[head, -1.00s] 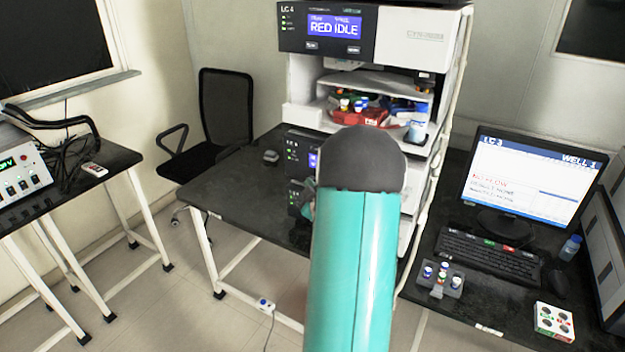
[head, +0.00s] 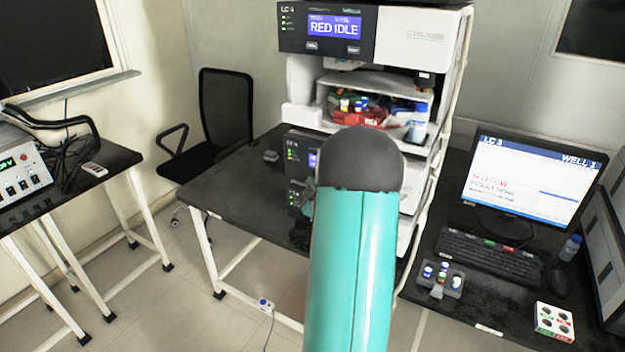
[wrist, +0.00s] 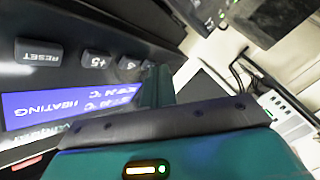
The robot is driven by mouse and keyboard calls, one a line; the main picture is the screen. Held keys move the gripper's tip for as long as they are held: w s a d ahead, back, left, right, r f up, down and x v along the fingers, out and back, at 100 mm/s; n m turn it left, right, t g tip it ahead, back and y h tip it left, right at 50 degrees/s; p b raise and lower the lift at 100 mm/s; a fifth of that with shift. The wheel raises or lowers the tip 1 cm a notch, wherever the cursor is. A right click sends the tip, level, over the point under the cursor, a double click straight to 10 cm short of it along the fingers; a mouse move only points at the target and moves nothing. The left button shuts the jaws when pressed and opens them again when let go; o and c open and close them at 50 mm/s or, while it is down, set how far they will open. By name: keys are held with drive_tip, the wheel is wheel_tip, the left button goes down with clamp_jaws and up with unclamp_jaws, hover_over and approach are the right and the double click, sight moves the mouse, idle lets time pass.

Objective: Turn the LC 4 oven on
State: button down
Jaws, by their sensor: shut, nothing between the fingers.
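The LC 4 stack (head: 405,45) stands on the dark bench in the head view, with a blue screen reading "RED IDLE" at its top. Lower modules of the stack are partly hidden behind my teal arm. In the wrist view a dark panel, turned upside down, has a blue display (wrist: 65,105) reading "HEATING" with temperatures in °C. Beside the display are a RESET button (wrist: 38,52), a +5 button (wrist: 97,62) and more buttons partly behind my finger. My gripper (wrist: 157,84) is shut and empty, close to these buttons; I cannot tell whether it touches one. The head view hides it behind my arm.
A monitor (head: 535,175), a keyboard (head: 490,254) and a small vial rack (head: 438,279) are on the right bench. A black chair (head: 226,110) stands behind the bench. A box with switches (head: 18,170) is at far left.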

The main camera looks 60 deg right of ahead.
idle(0.4)
drive_tip(key=shift+a, duration=0.8)
drive_tip(key=shift+s+a, duration=0.15)
drive_tip(key=shift+a, duration=1.1)
drive_tip(key=shift+s+a, duration=0.15)
drive_tip(key=shift+a, duration=1.1)
